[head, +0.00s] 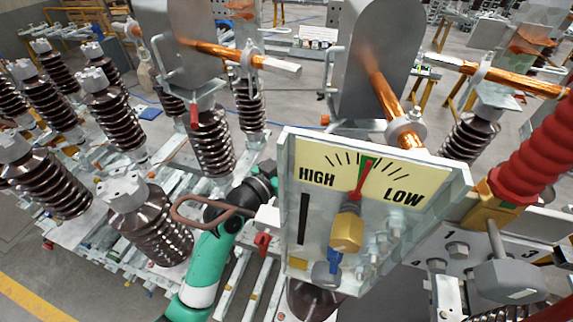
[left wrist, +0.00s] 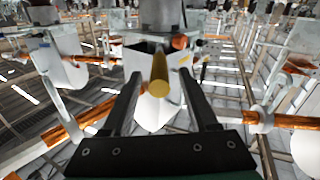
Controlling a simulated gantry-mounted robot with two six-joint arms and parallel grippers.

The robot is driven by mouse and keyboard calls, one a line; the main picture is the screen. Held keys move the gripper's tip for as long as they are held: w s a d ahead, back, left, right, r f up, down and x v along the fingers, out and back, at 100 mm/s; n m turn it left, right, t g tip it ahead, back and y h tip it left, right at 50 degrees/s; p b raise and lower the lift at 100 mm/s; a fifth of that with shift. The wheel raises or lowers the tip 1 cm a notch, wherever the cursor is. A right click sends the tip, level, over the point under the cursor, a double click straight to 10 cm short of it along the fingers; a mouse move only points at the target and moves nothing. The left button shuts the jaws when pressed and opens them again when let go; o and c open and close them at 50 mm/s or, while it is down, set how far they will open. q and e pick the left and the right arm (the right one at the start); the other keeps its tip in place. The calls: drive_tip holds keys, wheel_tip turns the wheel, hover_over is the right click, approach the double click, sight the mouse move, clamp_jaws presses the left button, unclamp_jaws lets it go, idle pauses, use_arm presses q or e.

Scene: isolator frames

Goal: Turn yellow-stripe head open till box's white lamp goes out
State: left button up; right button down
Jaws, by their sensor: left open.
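A pale metal box (head: 300,215) with a HIGH/LOW dial stands right of centre in the head view. Its red needle (head: 363,178) points up at the green band. A yellow knob-like head (head: 347,232) sits on the box front, with a blue piece (head: 334,260) below it. I cannot make out a stripe or a lit white lamp. In the left wrist view my left gripper (left wrist: 163,98) is open, and a yellow rounded part (left wrist: 159,76) appears between its fingers; contact is unclear. In the head view my green left arm reaches up beside the box; its fingertips are not clear.
Brown ribbed insulators (head: 160,230) stand at the left. Copper bars (head: 390,100) and grey housings (head: 370,60) are behind the box. A brown loop handle (head: 205,212) lies close to my left arm. A red ribbed insulator (head: 530,165) is at the right.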

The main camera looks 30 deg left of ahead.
use_arm(q)
drive_tip(key=s+a, duration=0.1)
drive_tip(key=s, duration=0.5)
drive_tip(key=shift+b, duration=0.3)
drive_tip(key=shift+c, duration=0.2)
